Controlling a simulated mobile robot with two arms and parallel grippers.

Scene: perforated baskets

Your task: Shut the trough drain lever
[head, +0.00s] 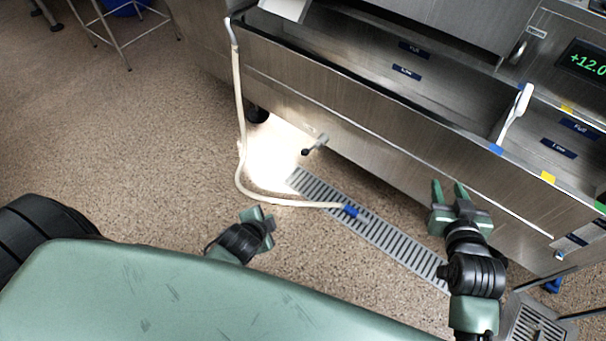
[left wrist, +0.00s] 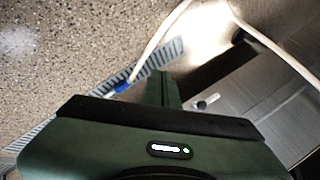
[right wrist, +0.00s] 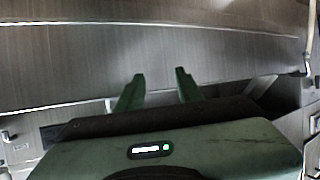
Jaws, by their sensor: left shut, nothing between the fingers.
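The trough (head: 330,100) is a long stainless steel basin. A small drain lever (head: 315,145) with a dark knob sticks out below its front lower edge, above the floor. The lever also shows in the left wrist view (left wrist: 207,102), just right of my left fingertips. I cannot tell its exact turn angle. My left gripper (head: 268,222) is shut and empty, low over the floor, nearer to me than the lever and apart from it. Its closed fingers show in the left wrist view (left wrist: 162,76). My right gripper (head: 449,186) is open and empty in front of the trough's right part.
A pale hose (head: 240,120) hangs from the trough's left end and runs over the floor to a blue end (head: 350,211) on the slotted floor drain (head: 385,238). A white-handled brush (head: 516,112) rests at the trough rim. A metal stand (head: 125,35) is at upper left.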

